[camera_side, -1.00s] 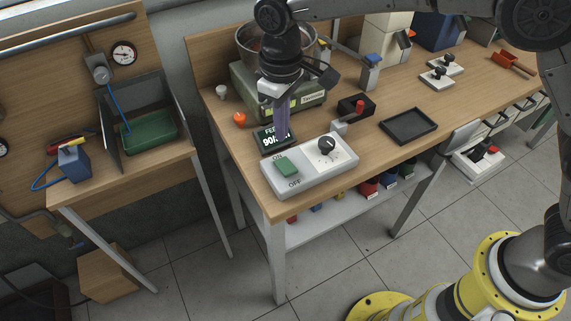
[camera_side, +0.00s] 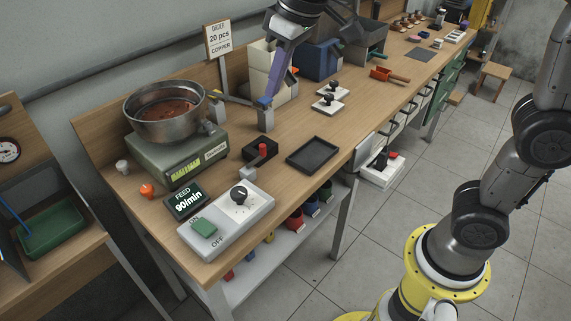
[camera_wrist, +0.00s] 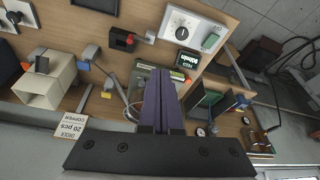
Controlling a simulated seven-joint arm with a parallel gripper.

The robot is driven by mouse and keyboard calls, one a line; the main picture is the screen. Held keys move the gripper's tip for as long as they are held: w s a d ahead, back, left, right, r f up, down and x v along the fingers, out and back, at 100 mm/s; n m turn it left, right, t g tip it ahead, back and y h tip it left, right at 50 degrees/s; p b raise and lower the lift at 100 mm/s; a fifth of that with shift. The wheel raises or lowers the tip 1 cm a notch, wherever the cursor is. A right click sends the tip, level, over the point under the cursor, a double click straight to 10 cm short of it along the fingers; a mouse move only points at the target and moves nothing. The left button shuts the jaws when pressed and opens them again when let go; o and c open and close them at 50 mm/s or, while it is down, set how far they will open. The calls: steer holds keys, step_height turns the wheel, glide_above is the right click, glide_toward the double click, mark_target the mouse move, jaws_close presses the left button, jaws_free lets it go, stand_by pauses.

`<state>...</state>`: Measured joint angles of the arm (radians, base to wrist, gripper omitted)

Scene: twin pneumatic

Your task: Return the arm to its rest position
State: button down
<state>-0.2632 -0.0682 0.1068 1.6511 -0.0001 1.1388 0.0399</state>
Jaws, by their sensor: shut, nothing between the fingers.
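My gripper (camera_side: 267,100) has purple fingers, pressed together with nothing between them. It points down over the back half of the bench, near a grey post with a blue top (camera_side: 265,118); I cannot tell whether they touch. In the wrist view the closed fingers (camera_wrist: 160,75) reach up the middle of the picture. The control box (camera_side: 228,218), with a green switch (camera_side: 204,227) and a black knob (camera_side: 239,194), stands at the bench's front left, well away from my gripper. The display (camera_side: 187,201) beside it reads "FEED 90/min".
A metal bowl (camera_side: 165,122) with copper-coloured pieces sits on a green scale (camera_side: 170,158) at left. An order sign (camera_side: 218,40), cream bins (camera_side: 262,62) and a blue bin (camera_side: 322,60) stand behind. A black tray (camera_side: 312,156) lies empty at the front.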

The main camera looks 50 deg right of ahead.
steer(key=s+d+m+t, duration=0.2)
steer(key=s+d, duration=0.7)
steer(key=s, duration=0.4)
steer(key=s+d+f+h, duration=0.1)
steer(key=s+f, duration=0.6)
steer(key=f, duration=0.1)
steer(key=shift+s+m, duration=0.3)
